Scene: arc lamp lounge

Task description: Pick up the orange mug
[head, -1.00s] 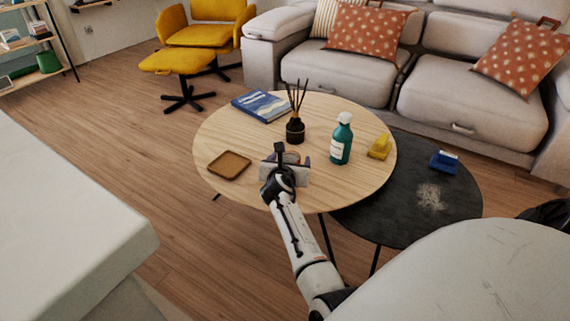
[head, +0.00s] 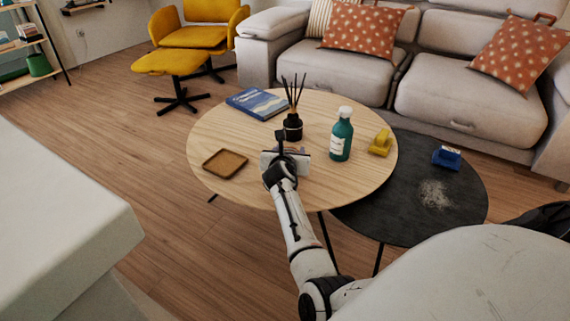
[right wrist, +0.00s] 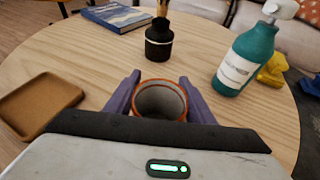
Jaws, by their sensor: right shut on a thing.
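The orange mug (right wrist: 160,99) shows in the right wrist view with its orange rim and grey inside facing up. It sits between the two purple fingers of my right gripper (right wrist: 160,84), which is shut on it. In the head view my right gripper (head: 287,153) is over the front of the round wooden table (head: 335,188), and its own body hides the mug. I cannot tell whether the mug touches the tabletop. My left gripper is not in view.
A black reed diffuser (head: 293,127) stands just behind the gripper. A teal bottle (head: 341,138) and a yellow object (head: 380,143) are to the right. A brown tray (head: 225,163) lies left, a blue book (head: 257,103) behind. A lower dark table (head: 440,215) stands at right.

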